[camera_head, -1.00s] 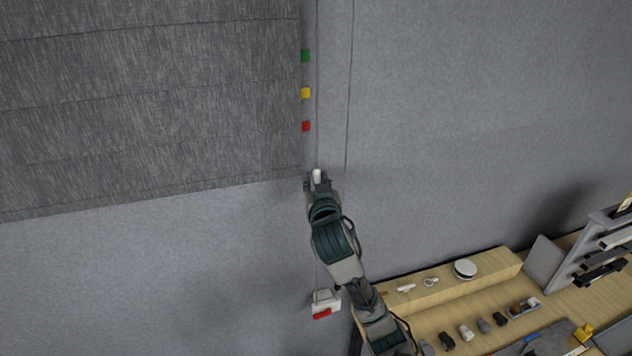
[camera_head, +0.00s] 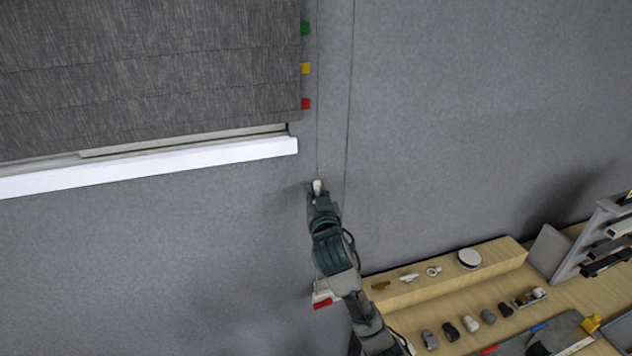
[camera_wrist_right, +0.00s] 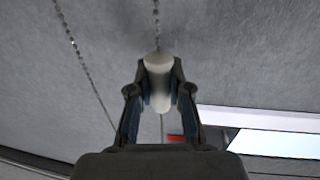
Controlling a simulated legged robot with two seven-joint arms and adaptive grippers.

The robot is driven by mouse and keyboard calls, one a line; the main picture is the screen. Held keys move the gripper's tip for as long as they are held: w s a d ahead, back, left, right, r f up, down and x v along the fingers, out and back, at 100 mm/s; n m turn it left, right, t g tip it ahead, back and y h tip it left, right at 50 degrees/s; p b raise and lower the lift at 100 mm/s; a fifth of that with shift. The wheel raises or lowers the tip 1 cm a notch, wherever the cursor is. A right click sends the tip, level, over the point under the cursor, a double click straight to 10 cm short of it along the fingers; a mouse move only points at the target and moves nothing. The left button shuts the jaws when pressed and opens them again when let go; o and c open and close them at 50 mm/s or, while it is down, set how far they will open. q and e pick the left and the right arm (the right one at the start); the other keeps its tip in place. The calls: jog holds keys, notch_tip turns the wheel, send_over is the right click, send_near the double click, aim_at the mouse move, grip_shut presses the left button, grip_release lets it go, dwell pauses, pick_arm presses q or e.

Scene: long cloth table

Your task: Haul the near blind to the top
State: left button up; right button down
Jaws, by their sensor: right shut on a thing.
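The blind (camera_head: 150,65) is a dark grey woven sheet at the upper left of the head view. Its lower edge hangs a little below the red tag (camera_head: 306,104), above a white sill (camera_head: 150,166). Green (camera_head: 305,28) and yellow (camera_head: 305,68) tags sit higher on the wall. Two thin cords (camera_head: 317,110) hang right of the tags; in the wrist view one is a beaded chain (camera_wrist_right: 155,25). My right gripper (camera_head: 317,189) is shut on a white cylindrical pull (camera_wrist_right: 158,68) on this chain. My left gripper is not in view.
A white and red wall fitting (camera_head: 322,301) is partly hidden behind my right arm. A wooden shelf (camera_head: 450,283) with small items stands at the lower right, near a rack (camera_head: 600,240). The wall around the cords is clear.

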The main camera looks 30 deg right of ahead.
pick_arm(q)
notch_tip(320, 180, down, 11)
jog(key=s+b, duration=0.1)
jog(key=b, duration=0.9)
pick_arm(e)
notch_tip(320, 180, down, 32)
jog(key=b, duration=0.3)
jog(key=shift+f, duration=0.35)
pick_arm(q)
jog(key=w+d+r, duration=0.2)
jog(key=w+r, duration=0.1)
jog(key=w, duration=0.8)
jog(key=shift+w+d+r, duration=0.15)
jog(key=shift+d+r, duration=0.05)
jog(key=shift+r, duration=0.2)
pick_arm(e)
jog(key=shift+a, duration=0.1)
jog(key=c, duration=1.3)
grip_release()
jog(key=shift+c, duration=0.2)
jog(key=shift+r, duration=0.2)
jog(key=shift+s+r, duration=0.1)
